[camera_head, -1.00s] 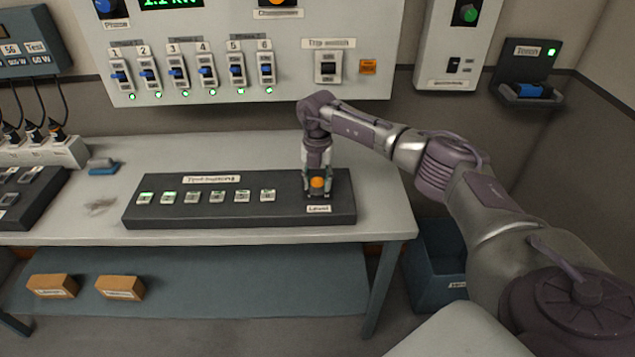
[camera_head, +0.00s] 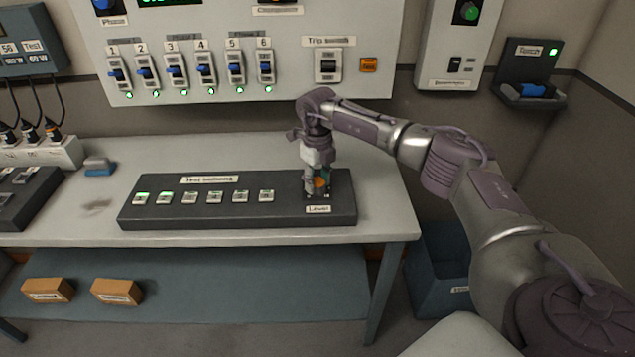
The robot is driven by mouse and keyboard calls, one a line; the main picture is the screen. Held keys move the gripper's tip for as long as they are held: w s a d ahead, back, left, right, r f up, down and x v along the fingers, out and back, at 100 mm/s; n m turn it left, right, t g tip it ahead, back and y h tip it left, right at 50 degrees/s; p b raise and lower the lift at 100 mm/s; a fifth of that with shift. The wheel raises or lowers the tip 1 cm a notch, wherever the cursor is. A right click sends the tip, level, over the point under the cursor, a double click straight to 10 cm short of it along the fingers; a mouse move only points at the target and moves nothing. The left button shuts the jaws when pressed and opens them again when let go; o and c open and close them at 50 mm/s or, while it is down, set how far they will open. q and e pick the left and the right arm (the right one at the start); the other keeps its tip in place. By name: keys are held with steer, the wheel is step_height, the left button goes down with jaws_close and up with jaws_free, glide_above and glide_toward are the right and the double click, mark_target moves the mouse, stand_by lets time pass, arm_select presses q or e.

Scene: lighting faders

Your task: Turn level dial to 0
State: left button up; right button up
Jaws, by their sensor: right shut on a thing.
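The orange level dial (camera_head: 320,184) is on the right end of the dark console (camera_head: 237,218), above a small white label (camera_head: 318,209) that seems to read "Level". My right gripper (camera_head: 318,183) points down over the dial and is shut on it, with fingers on either side. The fingers partly hide the dial, and its pointer and setting cannot be read. My left gripper is out of view.
Several buttons (camera_head: 190,198) line the console left of the dial. A wall panel (camera_head: 300,83) with several switches is behind the bench (camera_head: 384,222). A blue-grey block (camera_head: 98,167) lies at the bench's left. A blue bin (camera_head: 440,285) stands below right.

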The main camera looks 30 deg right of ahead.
steer(key=n+b, duration=0.1)
steer(key=n, duration=0.6)
steer(key=shift+w+b, duration=0.1)
steer(key=shift+b, duration=0.2)
steer(key=n+b, duration=0.1)
steer(key=n, duration=0.5)
steer(key=shift+n, duration=0.4)
steer(key=n, duration=0.3)
steer(key=shift+n+b, duration=0.3)
steer(key=n, duration=0.3)
steer(key=shift+r+n, duration=0.1)
steer(key=shift+n, duration=0.2)
steer(key=n, duration=0.3)
steer(key=shift+n+b, duration=0.3)
steer(key=shift+b, duration=0.1)
steer(key=shift+n, duration=1.6)
steer(key=o, duration=1.1)
steer(key=shift+o, duration=0.2)
